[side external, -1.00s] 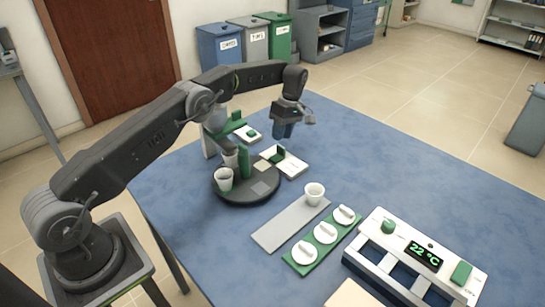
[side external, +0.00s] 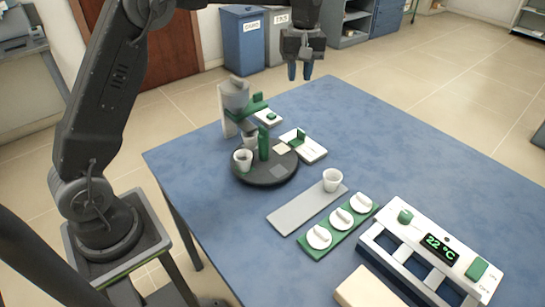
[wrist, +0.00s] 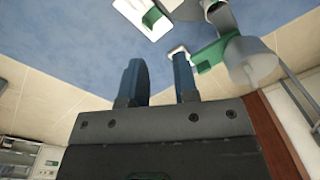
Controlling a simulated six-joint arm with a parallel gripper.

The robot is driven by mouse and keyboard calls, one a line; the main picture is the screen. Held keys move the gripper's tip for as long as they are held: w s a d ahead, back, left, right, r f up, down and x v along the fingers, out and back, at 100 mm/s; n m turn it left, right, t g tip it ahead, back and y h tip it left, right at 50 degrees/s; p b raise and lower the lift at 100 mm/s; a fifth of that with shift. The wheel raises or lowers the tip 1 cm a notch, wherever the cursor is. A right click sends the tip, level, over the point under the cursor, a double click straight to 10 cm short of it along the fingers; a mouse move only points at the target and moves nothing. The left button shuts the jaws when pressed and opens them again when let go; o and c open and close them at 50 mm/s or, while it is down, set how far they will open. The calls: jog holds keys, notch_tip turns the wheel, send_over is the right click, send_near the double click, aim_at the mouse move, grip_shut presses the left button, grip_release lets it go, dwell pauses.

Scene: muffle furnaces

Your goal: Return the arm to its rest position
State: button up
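My gripper (side external: 299,70) hangs in the air above the far edge of the blue table (side external: 400,140), with its fingers pointing down. Its two blue fingers are apart and nothing is between them. In the wrist view my gripper (wrist: 158,80) also shows its fingers spread and empty. My arm is raised, and part of it runs out of the top of the side view.
A dark round turntable (side external: 262,178) holds white cups and a green post. Behind it stands a grey and green device (side external: 235,100). A grey strip bears a cup (side external: 333,180), beside a green rack (side external: 340,228) of white lids. A 22 °C unit (side external: 430,250) stands at front right.

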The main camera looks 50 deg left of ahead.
jog(key=s+d+r+m+t, duration=0.1)
jog(key=s+d+r+m, duration=0.2)
jog(key=s, duration=0.5)
jog(key=s+d+r+m+t, duration=0.1)
jog(key=s+r+m+t, duration=0.15)
jog(key=s+r, duration=0.35)
jog(key=s+d+f+m+t, duration=0.1)
jog(key=s+f+m, duration=0.2)
jog(key=s, duration=0.5)
jog(key=s+f+m+t, duration=0.1)
jog(key=s+f+m, duration=0.2)
jog(key=s, duration=0.5)
jog(key=shift+s+d+f, duration=0.2)
jog(key=shift+s+d, duration=0.2)
